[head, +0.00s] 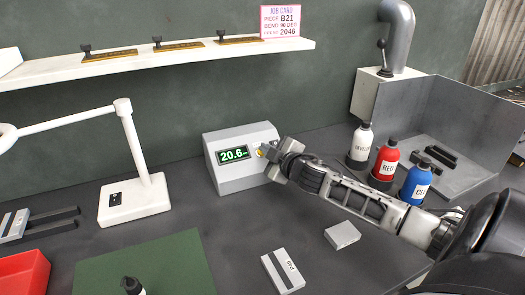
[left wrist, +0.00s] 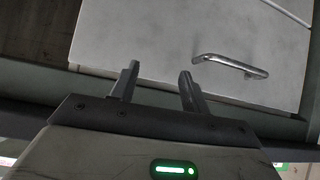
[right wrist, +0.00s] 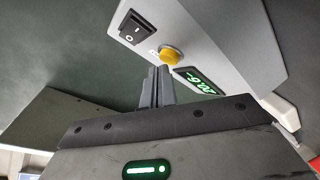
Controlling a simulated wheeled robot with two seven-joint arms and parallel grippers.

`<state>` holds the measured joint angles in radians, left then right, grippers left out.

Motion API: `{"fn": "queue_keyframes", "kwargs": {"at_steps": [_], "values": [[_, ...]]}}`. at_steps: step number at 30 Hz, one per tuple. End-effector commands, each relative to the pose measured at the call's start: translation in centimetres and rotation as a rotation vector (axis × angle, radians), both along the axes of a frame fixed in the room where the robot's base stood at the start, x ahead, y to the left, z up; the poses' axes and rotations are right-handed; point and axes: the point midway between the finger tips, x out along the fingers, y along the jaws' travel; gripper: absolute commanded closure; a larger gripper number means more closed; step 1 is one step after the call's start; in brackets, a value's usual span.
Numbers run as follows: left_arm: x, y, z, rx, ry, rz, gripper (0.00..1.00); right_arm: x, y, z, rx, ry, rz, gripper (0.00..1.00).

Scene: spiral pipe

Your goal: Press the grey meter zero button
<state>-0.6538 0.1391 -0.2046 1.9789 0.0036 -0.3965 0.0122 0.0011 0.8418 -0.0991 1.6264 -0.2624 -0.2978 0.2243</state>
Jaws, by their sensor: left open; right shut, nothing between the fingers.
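The grey meter (head: 241,139) stands on the dark bench against the wall, its green display reading 20.6. Its yellow button (right wrist: 170,54) sits on the front face between the display (right wrist: 197,81) and a black rocker switch (right wrist: 132,28). In the head view the button (head: 260,153) is partly hidden by my right gripper (head: 267,153). My right gripper, also in the right wrist view (right wrist: 157,74), is shut and empty, its fingertips just short of or against the button; I cannot tell which. My left gripper (left wrist: 158,75) is open and empty, away from the meter.
A white lamp (head: 133,195) stands left of the meter. White, red (head: 385,160) and blue bottles stand right, close to my right arm. A shelf (head: 150,62) runs above. A small box (head: 283,272) lies in front. My left gripper faces a pale panel with a handle (left wrist: 230,66).

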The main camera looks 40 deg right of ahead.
Motion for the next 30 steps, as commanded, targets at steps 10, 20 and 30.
{"fn": "queue_keyframes", "kwargs": {"at_steps": [10,20,30], "values": [[0.0,0.0,-0.3,0.000,0.001,0.000,0.54,0.4,-0.1,-0.7,0.000,0.001,0.000,1.00],[0.0,0.0,0.3,0.000,0.001,0.000,0.54,0.2,-0.1,-0.2,0.001,0.003,0.000,1.00],[0.0,0.0,0.8,-0.001,0.000,-0.001,0.54,-0.1,0.0,0.0,0.001,0.001,0.000,1.00]]}}
